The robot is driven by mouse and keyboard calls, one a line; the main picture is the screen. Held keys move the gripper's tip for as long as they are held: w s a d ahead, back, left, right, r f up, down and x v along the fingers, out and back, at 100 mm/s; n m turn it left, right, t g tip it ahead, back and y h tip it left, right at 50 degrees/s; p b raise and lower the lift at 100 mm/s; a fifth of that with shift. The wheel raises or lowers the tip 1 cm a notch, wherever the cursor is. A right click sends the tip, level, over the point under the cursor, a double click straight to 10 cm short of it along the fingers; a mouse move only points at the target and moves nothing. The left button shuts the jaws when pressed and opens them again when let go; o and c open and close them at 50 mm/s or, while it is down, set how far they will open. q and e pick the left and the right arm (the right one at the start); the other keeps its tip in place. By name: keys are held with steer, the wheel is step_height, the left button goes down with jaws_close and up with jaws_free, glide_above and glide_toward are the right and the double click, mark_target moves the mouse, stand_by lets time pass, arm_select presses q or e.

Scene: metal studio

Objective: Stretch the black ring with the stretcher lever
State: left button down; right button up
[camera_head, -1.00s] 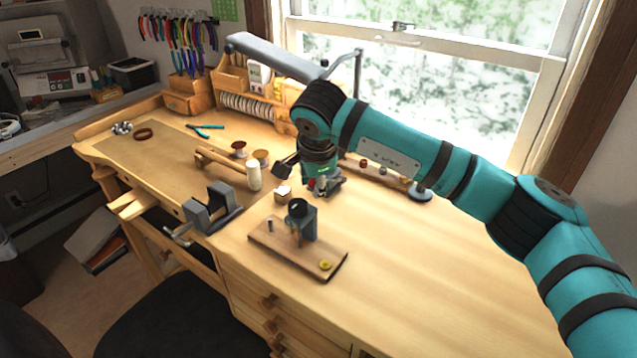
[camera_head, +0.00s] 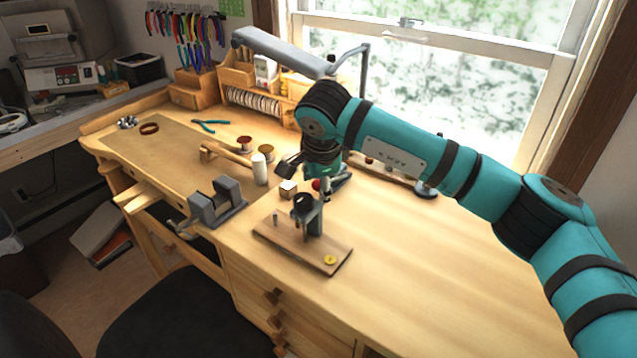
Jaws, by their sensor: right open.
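The stretcher (camera_head: 314,218) is a small dark grey upright device on a wooden board (camera_head: 290,247). A black round piece (camera_head: 303,201) sits at its top; it looks like the black ring, but it is too small to be sure. A red ball knob (camera_head: 316,185) shows just behind the stretcher; I cannot tell whether it belongs to the lever. My right gripper (camera_head: 327,193) points down behind and above the stretcher, open. It seems empty, and its fingertips are close to the stretcher's top in the picture; contact cannot be told. My left gripper is out of view.
A wooden mallet (camera_head: 225,153) and spools (camera_head: 245,143) lie farther back. The workbench (camera_head: 430,270) is clear to the right.

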steer(key=v, duration=1.2)
